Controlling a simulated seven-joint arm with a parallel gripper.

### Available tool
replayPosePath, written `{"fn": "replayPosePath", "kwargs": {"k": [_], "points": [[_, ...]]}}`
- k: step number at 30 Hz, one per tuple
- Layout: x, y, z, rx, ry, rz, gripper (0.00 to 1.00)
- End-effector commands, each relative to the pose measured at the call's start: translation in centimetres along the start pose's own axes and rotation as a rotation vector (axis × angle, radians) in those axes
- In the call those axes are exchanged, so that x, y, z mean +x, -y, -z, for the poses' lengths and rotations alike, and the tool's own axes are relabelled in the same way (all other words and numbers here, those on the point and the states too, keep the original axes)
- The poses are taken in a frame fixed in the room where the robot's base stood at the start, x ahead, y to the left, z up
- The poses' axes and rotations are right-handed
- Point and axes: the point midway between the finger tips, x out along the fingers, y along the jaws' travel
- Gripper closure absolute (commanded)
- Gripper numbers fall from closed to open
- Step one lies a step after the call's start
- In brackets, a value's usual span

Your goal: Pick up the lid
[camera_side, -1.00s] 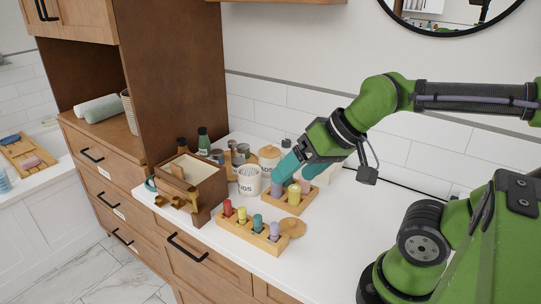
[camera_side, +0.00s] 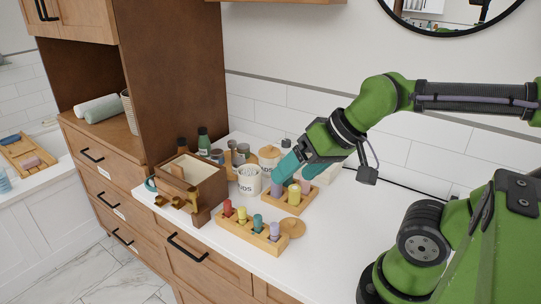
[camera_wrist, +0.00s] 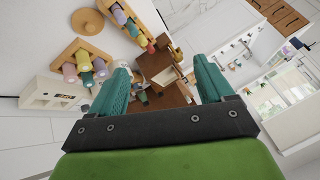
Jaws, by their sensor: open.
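A round, flat wooden lid (camera_side: 292,227) lies on the white counter at the right end of the front peg block. It also shows at the upper left of the wrist view (camera_wrist: 87,21). A second wooden lid (camera_side: 269,151) sits on a jar at the back of the counter. My gripper (camera_side: 294,171) has teal fingers and is above the rear peg holder, behind and apart from the loose lid. In the wrist view my gripper (camera_wrist: 162,75) is open with nothing held between the fingers.
The front peg block (camera_side: 250,236) and rear peg holder (camera_side: 292,208) carry coloured pegs. A brown wooden box (camera_side: 208,187), a white labelled cup (camera_side: 249,180) and dark bottles (camera_side: 204,142) stand to the left. The counter (camera_side: 340,240) is clear right of the loose lid.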

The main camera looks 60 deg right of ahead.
Motion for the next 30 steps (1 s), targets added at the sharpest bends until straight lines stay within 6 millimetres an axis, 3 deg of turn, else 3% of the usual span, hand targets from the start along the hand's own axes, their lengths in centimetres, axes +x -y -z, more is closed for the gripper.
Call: {"fn": "replayPosePath", "kwargs": {"k": [1, 4, 11, 16, 24, 30], "points": [[0.0, 0.0, 0.0, 0.000, 0.000, 0.000, 0.15], [0.0, 0.0, 0.0, 0.000, 0.000, 0.000, 0.00], [0.1, -0.1, 0.0, 0.002, 0.005, -0.002, 0.00], [2.0, -1.1, 0.5, 0.038, 0.082, -0.047, 0.00], [6.7, -6.0, 3.5, 0.368, 0.306, -0.297, 0.00], [8.5, -9.7, 5.2, 0.664, 0.363, -0.523, 0.00]]}}
